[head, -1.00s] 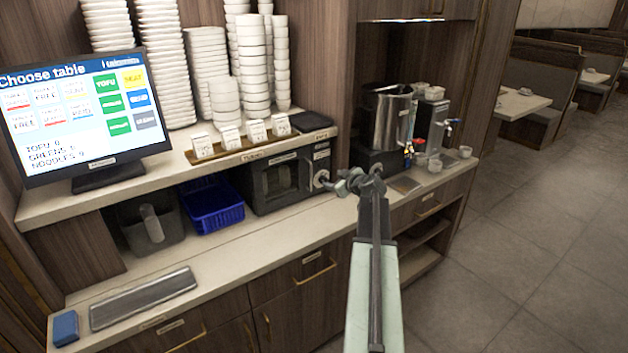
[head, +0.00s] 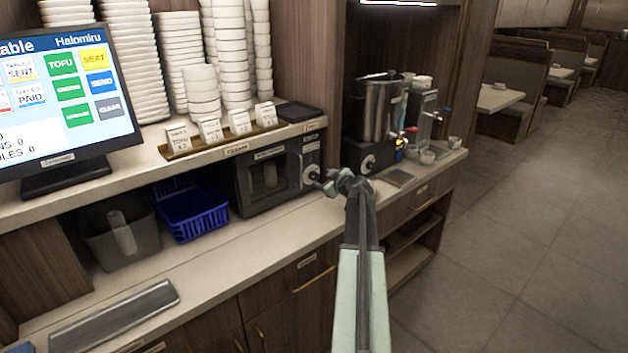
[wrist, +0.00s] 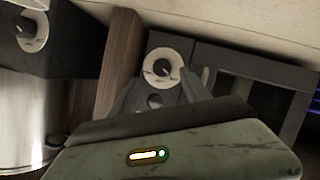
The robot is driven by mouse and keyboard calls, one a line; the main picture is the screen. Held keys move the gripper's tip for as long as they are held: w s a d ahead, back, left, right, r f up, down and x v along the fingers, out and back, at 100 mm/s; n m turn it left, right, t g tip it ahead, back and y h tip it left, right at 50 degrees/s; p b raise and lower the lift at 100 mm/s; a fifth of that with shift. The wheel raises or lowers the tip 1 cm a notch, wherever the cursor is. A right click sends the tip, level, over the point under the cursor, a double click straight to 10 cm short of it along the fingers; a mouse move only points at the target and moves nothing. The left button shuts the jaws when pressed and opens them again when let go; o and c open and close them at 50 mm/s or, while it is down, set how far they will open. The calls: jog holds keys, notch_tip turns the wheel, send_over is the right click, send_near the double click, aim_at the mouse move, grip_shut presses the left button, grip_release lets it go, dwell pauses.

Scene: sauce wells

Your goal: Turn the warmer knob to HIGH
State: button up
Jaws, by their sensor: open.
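A dark box with a windowed door (head: 268,180) stands under the shelf in the head view. Its right-hand panel bears a round pale knob (head: 311,173). A second round knob (head: 367,163) is on the dark base under a metal pot; the labels are too small to read. My gripper (head: 342,181) is just right of the box's knob in the head view. In the wrist view my gripper (wrist: 163,84) is open, its grey fingers spread below and beside a pale ring-shaped knob (wrist: 162,67). I cannot tell whether they touch it. The pot-base knob (wrist: 31,32) is at upper left.
A metal pot (head: 382,112) and a dispenser with taps (head: 424,115) stand right of the box. A blue basket (head: 197,211) and a grey bin (head: 122,236) are left of it. The shelf (head: 190,152) overhangs the box. Open floor (head: 530,220) lies to the right.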

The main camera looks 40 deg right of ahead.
aim_at(315, 176)
jog(key=b+x, duration=0.1)
jog(key=x, duration=0.2)
jog(key=b+x, duration=0.1)
jog(key=x, duration=0.2)
jog(key=shift+w+a+f, duration=0.1)
jog(key=shift+w+a, duration=0.05)
jog(key=shift+w, duration=0.2)
grip_shut()
